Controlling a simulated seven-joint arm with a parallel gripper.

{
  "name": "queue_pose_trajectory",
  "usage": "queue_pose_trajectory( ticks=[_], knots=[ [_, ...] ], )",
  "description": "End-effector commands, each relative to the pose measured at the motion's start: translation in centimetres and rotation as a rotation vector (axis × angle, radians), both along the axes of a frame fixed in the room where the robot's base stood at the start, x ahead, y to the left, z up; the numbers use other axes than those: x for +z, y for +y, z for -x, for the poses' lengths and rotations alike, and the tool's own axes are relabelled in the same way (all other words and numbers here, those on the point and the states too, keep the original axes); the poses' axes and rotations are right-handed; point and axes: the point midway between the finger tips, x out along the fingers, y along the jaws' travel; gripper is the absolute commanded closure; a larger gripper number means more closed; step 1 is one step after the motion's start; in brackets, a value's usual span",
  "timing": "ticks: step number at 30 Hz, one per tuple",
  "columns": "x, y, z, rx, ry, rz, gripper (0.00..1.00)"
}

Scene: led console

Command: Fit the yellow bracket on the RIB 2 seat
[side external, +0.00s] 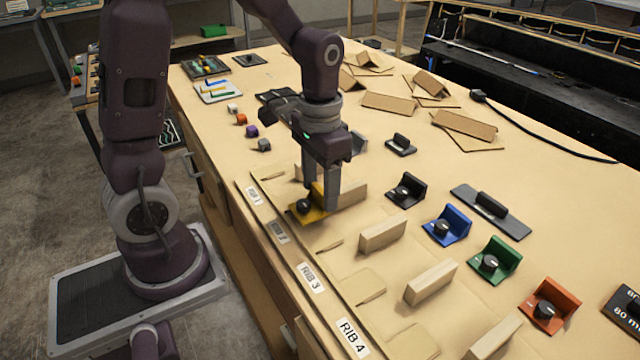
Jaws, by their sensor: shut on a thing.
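The yellow bracket (319,214) is an L-shaped piece with a black knob on its base. My gripper (320,197) is shut on its upright part, with the fingers pointing down. The bracket is low over the bench, in line with the RIB 2 label (279,232) and beside a wooden rib block (351,191). The base looks roughly level. The bracket and fingers hide the RIB 2 seat, and I cannot tell whether the bracket touches it.
More wooden rib blocks (382,234) stand towards the front. Black (405,190), blue (447,225), green (494,260) and orange (550,304) brackets stand to the right. Small cubes (251,131) lie behind at left. Cardboard pieces (390,102) and a black cable (540,130) lie farther back.

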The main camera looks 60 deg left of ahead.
Motion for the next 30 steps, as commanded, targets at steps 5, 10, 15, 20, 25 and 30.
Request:
queue_pose_trajectory(
  ticks=[5, 10, 15, 20, 25, 30],
  knots=[
    [-0.2, 0.0, 0.0, 0.000, 0.001, 0.000, 0.91],
    [-0.4, 0.0, 0.0, 0.000, 0.001, 0.000, 0.91],
    [-0.6, 0.0, 0.0, 0.000, 0.001, 0.000, 0.91],
    [-0.8, 0.0, 0.0, 0.000, 0.001, 0.000, 0.91],
    [-1.0, 0.0, 0.0, 0.000, 0.002, 0.000, 0.91],
    [-1.2, 0.0, 0.0, 0.000, 0.002, 0.000, 0.91]
  ],
)
